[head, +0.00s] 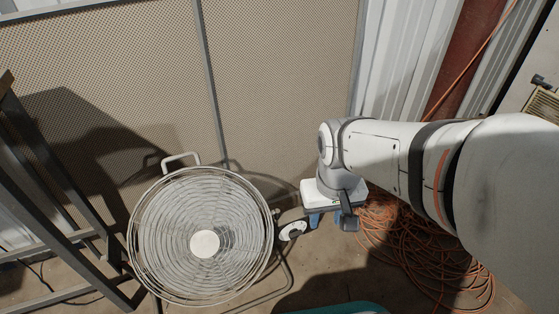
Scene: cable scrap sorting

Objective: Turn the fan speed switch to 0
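A round grey wire-cage fan (170,235) with a pale hub stands on the floor at the lower left, its grille facing up towards me. A dark part of the wrist partly hides the right finger.
An orange cable heap (425,250) lies on the floor right of my gripper. A mesh panel (110,75) stands behind the fan. A dark metal frame (50,200) is at the left. A teal edge (345,308) shows at the bottom.

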